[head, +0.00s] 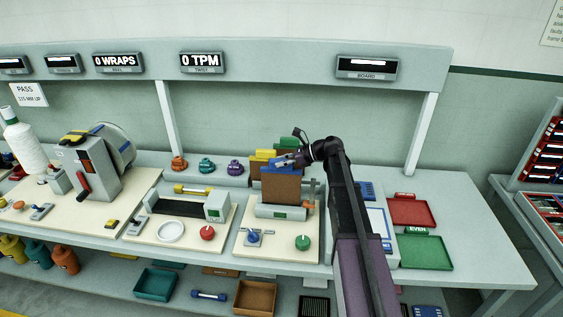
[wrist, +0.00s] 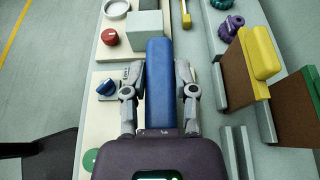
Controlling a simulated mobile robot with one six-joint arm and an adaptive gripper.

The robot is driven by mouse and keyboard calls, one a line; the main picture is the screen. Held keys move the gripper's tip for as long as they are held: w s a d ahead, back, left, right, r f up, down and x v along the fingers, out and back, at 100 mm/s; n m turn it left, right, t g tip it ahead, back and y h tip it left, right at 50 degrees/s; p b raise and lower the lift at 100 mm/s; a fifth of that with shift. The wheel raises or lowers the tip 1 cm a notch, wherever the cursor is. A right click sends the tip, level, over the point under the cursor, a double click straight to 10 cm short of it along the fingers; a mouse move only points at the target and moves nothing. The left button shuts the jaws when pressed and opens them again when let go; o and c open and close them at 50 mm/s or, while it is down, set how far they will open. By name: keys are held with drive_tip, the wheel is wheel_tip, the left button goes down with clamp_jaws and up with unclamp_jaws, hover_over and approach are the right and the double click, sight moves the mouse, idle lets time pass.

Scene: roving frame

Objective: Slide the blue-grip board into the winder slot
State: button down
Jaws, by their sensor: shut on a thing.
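My gripper (head: 288,160) is shut on the blue grip (head: 283,168) of a brown board (head: 281,187). In the wrist view the blue grip (wrist: 158,75) lies between the two fingers of my gripper (wrist: 159,85). The board hangs upright below the grip, over or just behind the grey winder (head: 268,211) on its cream base. The board's lower edge is hidden behind the winder body, so I cannot tell whether it is in the slot. In the wrist view my gripper hides most of the board and winder.
Boards with a yellow grip (wrist: 258,52) and a green grip (head: 299,130) stand in a rack close behind. A green knob (head: 302,242) and a blue switch (head: 253,236) are at the winder's front. Red (head: 411,222) and green (head: 424,264) trays lie to the right.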

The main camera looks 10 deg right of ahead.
sight(282, 169)
drive_tip(key=shift+f+b, duration=1.05)
drive_tip(key=shift+f, duration=0.35)
idle(0.4)
drive_tip(key=shift+f+b, duration=0.35)
drive_tip(key=shift+b, duration=0.15)
drive_tip(key=shift+f+b, duration=1)
drive_tip(key=shift+b, duration=0.05)
idle(0.7)
drive_tip(key=shift+c, duration=1.6)
unclamp_jaws()
drive_tip(key=o, duration=0.3)
